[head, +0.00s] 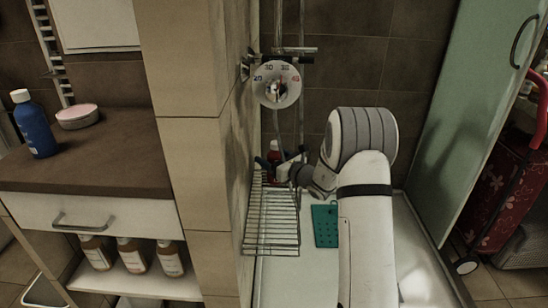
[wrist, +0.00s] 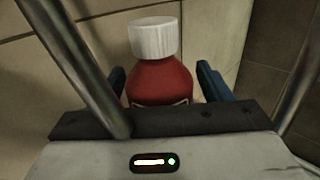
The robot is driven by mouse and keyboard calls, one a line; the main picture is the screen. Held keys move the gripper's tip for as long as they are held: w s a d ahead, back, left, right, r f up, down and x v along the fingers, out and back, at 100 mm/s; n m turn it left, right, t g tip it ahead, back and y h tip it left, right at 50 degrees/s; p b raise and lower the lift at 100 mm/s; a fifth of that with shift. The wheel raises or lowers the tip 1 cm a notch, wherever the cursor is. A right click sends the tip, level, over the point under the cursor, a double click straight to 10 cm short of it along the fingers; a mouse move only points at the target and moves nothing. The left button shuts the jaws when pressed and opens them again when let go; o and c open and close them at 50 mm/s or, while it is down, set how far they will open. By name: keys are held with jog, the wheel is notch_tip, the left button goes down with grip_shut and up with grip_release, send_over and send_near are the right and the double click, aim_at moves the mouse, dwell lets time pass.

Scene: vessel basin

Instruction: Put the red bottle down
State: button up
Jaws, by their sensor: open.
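The red bottle (wrist: 160,82) with a white ribbed cap stands between the two blue fingers of my gripper (wrist: 165,85) in the wrist view. The jaws are open, with a finger on each side of the bottle. Its lower part is hidden behind the gripper body. In the head view the red bottle (head: 274,150) shows small at the back end of the wire rack (head: 272,222), by the tiled wall. My gripper (head: 272,163) is around it there, partly hidden by my arm. I cannot see the bottle's base.
A round dial (head: 277,84) and vertical pipes are above the rack. A teal mat (head: 325,226) lies on the white shower floor. A glass door (head: 440,100) stands to the right. A blue bottle (head: 35,128) and a pink-topped round box (head: 78,116) are on the left counter.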

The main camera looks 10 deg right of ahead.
jog(key=shift+r, duration=0.25)
jog(key=p+v, duration=0.2)
jog(key=v, duration=1)
jog(key=shift+p, duration=0.3)
